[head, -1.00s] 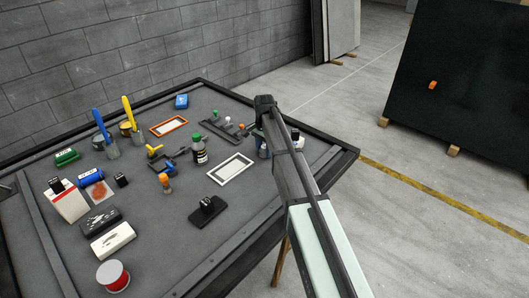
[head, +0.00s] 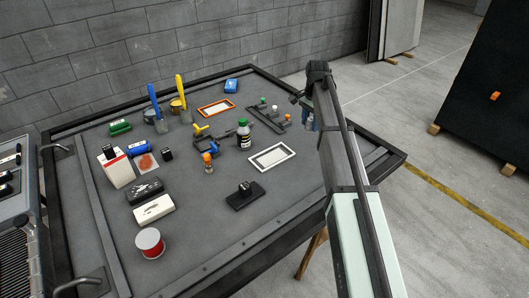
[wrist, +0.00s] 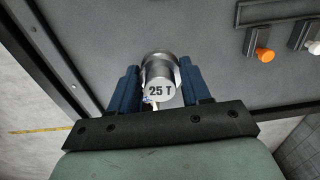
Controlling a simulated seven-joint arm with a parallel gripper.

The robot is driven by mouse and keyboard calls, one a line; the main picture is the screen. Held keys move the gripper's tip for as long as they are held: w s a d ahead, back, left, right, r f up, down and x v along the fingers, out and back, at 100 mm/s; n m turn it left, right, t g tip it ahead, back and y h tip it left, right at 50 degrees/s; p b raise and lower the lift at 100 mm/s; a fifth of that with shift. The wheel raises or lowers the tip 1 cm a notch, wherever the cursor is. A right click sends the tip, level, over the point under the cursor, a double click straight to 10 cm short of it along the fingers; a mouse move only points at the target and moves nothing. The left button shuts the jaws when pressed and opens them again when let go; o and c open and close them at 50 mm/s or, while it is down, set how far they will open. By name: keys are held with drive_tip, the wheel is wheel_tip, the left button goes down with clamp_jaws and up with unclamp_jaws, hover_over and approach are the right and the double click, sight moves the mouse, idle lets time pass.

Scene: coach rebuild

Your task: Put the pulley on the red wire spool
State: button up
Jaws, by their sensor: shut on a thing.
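The red wire spool (head: 150,243), red with a pale round top face, stands on the table near its front left. My gripper (head: 308,118) is far from it, over the right part of the table and partly hidden by my own arm. In the wrist view my gripper (wrist: 160,88) has its blue fingers shut on a silver cylinder marked "25 T" (wrist: 160,78), which I take as the pulley. It sits between the fingers. Whether it touches the table is unclear.
A black stamp block (head: 245,195), a white frame (head: 273,157), a bottle (head: 243,134) and an orange-topped piece (head: 208,163) stand between my gripper and the spool. A white box (head: 153,208) lies just behind the spool. The table right of the spool is clear.

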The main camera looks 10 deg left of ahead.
drive_tip(key=shift+r, duration=0.2)
drive_tip(key=s+a+r+n, duration=0.1)
drive_tip(key=s+a, duration=0.3)
drive_tip(key=a, duration=0.3)
drive_tip(key=s+a+r+n, duration=0.1)
drive_tip(key=s+a, duration=0.4)
drive_tip(key=a, duration=0.3)
wheel_tip(320, 180, up, 3)
drive_tip(key=n, duration=0.9)
hover_over(148, 238)
drive_tip(key=shift+f, duration=4.35)
drive_tip(key=shift+f, duration=0.1)
drive_tip(key=o, duration=1.1)
